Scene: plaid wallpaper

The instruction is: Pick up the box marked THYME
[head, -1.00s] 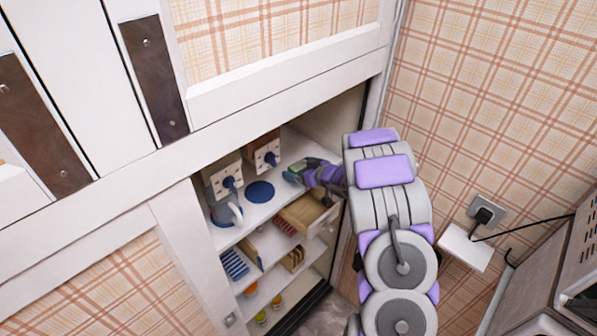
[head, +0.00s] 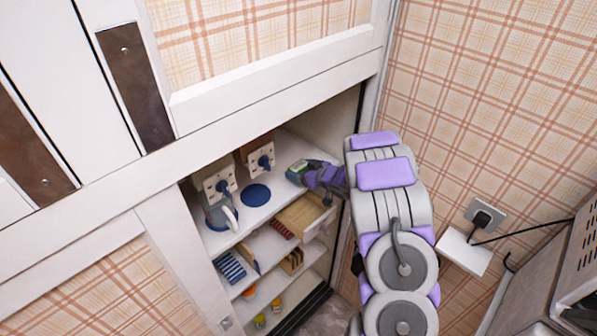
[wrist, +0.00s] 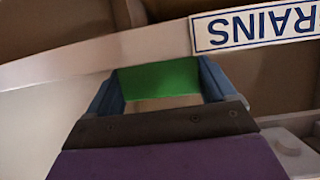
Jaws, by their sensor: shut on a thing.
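My gripper (head: 304,172) reaches into the open cupboard, above its upper shelf near the right side. It is shut on a small green box (head: 296,167). In the wrist view, the green face of the box (wrist: 160,80) shows between the two blue fingers of my gripper (wrist: 160,88), with a pale part below it. No lettering is readable on the box, so the word THYME cannot be made out.
A round blue mat (head: 256,195) lies on the upper shelf (head: 268,212). Two socket plates with blue plugs stand behind it. An open wooden drawer (head: 300,214) is just below my gripper. An upside-down label ending in RAINS (wrist: 255,27) shows in the wrist view.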

